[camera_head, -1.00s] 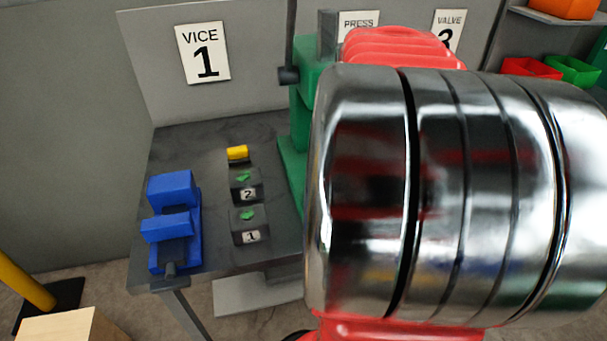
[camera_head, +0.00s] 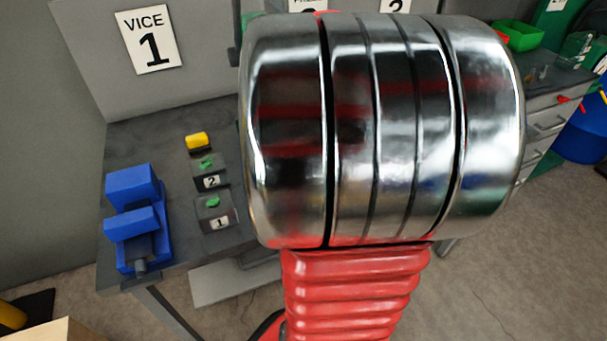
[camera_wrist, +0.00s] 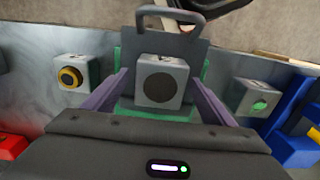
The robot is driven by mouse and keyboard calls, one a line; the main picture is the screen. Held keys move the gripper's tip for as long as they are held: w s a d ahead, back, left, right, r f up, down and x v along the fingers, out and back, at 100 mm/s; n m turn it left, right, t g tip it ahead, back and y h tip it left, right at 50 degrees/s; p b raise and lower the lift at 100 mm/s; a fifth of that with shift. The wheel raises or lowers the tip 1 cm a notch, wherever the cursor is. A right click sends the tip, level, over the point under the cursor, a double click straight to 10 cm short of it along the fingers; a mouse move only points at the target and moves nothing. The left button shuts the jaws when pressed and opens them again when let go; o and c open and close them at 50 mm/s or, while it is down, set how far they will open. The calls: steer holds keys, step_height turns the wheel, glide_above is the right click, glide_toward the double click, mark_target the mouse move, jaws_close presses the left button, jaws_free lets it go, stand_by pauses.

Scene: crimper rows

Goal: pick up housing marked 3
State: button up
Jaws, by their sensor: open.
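In the wrist view, a light grey block-shaped housing (camera_wrist: 174,90) with a large dark round face sits in the middle. Its mark cannot be read. My gripper (camera_wrist: 160,84) is open, with a purple finger on each side of this block; I cannot tell whether they touch it. Another grey housing (camera_wrist: 73,77) with a yellow ring is at the left, and one with a green part (camera_wrist: 254,97) is at the right. In the head view, housings marked 2 (camera_head: 211,176) and 1 (camera_head: 216,214) stand on the bench. My arm hides my gripper there.
A blue vice (camera_head: 130,218) stands left of the marked housings, on the dark bench (camera_head: 168,140). A yellow part (camera_head: 198,141) lies behind them. In the wrist view, a grey handle-shaped frame (camera_wrist: 142,18) rises behind the middle housing, and blue parts (camera_wrist: 292,148) are at the right.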

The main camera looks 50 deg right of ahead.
steer(key=c, duration=1.9)
steer(key=shift+r, duration=0.2)
step_height(320, 180, up, 10)
steer(key=shift+f, duration=0.1)
